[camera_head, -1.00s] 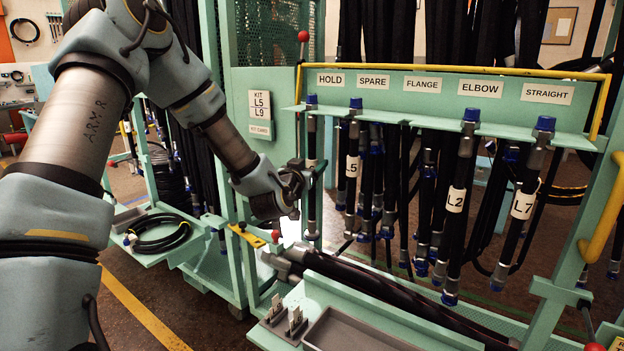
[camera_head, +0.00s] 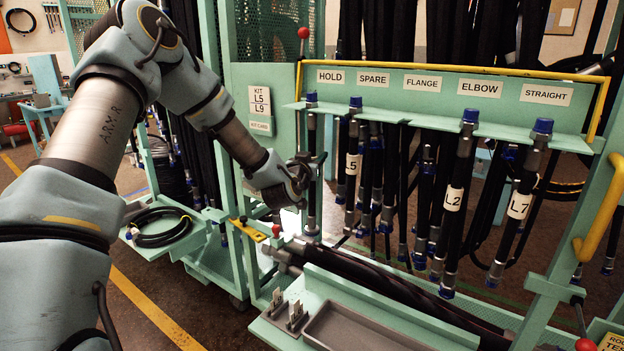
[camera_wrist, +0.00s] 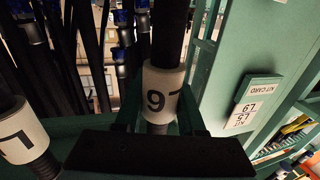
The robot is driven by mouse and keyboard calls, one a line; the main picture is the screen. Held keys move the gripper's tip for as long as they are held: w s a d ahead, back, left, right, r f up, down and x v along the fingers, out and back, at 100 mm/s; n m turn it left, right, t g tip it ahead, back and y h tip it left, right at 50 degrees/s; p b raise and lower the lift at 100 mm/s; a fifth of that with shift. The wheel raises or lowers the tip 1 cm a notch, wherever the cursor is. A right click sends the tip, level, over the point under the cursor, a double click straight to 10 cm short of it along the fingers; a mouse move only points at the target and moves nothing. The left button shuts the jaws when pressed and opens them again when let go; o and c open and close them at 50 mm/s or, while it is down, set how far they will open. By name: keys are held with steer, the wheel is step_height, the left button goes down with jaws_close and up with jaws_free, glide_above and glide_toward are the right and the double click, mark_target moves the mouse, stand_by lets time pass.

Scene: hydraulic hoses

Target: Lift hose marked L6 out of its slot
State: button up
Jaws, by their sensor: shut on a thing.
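The hose marked L6 shows close up in the wrist view, its white label (camera_wrist: 162,90) upside down. My gripper (camera_wrist: 158,118) is shut on this hose, one finger on each side of the label. In the head view my gripper (camera_head: 303,180) is at the hose (camera_head: 311,215) under the HOLD sign. This hose hangs upright, its blue cap (camera_head: 311,97) at the level of the rack's slotted shelf (camera_head: 335,112). The L6 label is hidden there by my gripper.
Hose L5 (camera_head: 352,165) hangs close on the right, with L2 (camera_head: 454,198) and L7 (camera_head: 519,205) farther right. A yellow rail (camera_head: 450,70) runs above the signs. Below are a grey tray (camera_head: 365,330) and dark hoses lying across (camera_head: 390,285).

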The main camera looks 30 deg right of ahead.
jaws_close()
stand_by(0.8)
